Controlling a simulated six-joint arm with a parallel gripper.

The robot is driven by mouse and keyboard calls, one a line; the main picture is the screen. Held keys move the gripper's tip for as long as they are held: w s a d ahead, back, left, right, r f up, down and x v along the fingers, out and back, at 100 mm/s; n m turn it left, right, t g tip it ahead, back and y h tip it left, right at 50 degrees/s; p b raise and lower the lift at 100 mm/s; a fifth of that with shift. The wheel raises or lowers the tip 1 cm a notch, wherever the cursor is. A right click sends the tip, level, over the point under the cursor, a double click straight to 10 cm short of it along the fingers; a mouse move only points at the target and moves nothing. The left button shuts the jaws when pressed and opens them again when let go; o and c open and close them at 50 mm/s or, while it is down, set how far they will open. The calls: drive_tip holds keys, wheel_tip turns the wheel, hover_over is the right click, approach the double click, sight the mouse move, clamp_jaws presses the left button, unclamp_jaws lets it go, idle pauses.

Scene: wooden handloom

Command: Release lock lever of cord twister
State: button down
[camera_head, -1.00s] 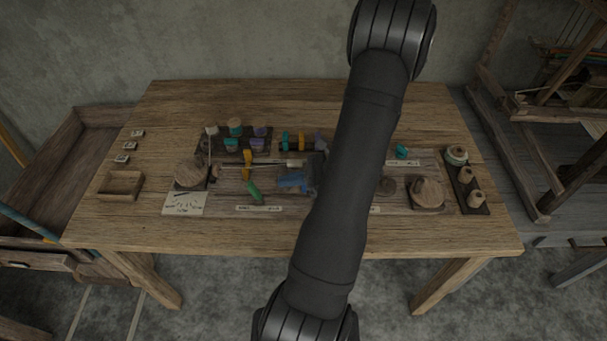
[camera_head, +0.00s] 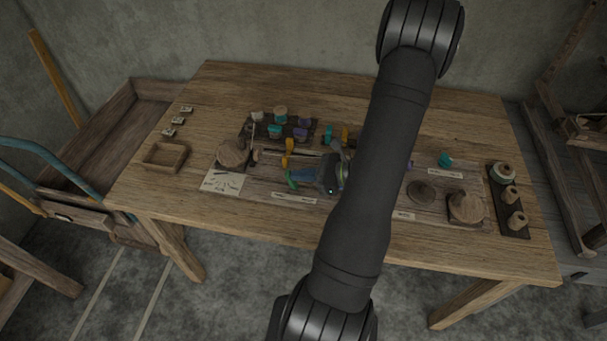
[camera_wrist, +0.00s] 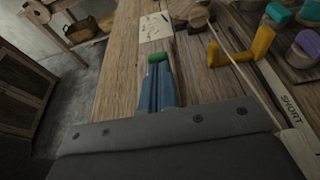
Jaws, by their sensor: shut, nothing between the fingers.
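The cord twister's parts lie on the board at the table's middle. A small green lever (camera_head: 291,181) stands near the front of the board, and its green end shows just past my fingertips in the wrist view (camera_wrist: 158,58). A yellow bent lever (camera_head: 288,152) stands behind it, and to the right in the wrist view (camera_wrist: 240,58). My gripper (camera_head: 297,175) is shut and empty, its blue fingers (camera_wrist: 160,85) pressed together. The tips are right beside the green lever; I cannot tell whether they touch. The fingers hide most of that lever in the wrist view.
A round wooden piece (camera_head: 231,154) and a paper sheet (camera_head: 222,182) lie to the left. A tray of coloured spools (camera_head: 284,128) stands behind. A wooden box (camera_head: 165,156) sits at the table's left. My arm hides part of the board.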

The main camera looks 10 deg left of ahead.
drive_tip(key=shift+a, duration=0.7)
drive_tip(key=shift+r, duration=0.1)
drive_tip(key=r+v, duration=0.2)
drive_tip(key=v, duration=1.2)
drive_tip(key=shift+a+r, duration=0.15)
drive_tip(key=shift+a, duration=0.05)
drive_tip(key=x, duration=0.4)
drive_tip(key=f+x, duration=0.1)
drive_tip(key=x, duration=0.3)
drive_tip(key=f+x, duration=0.1)
drive_tip(key=x, duration=0.4)
drive_tip(key=shift+d+f, duration=0.1)
drive_tip(key=shift+d, duration=0.25)
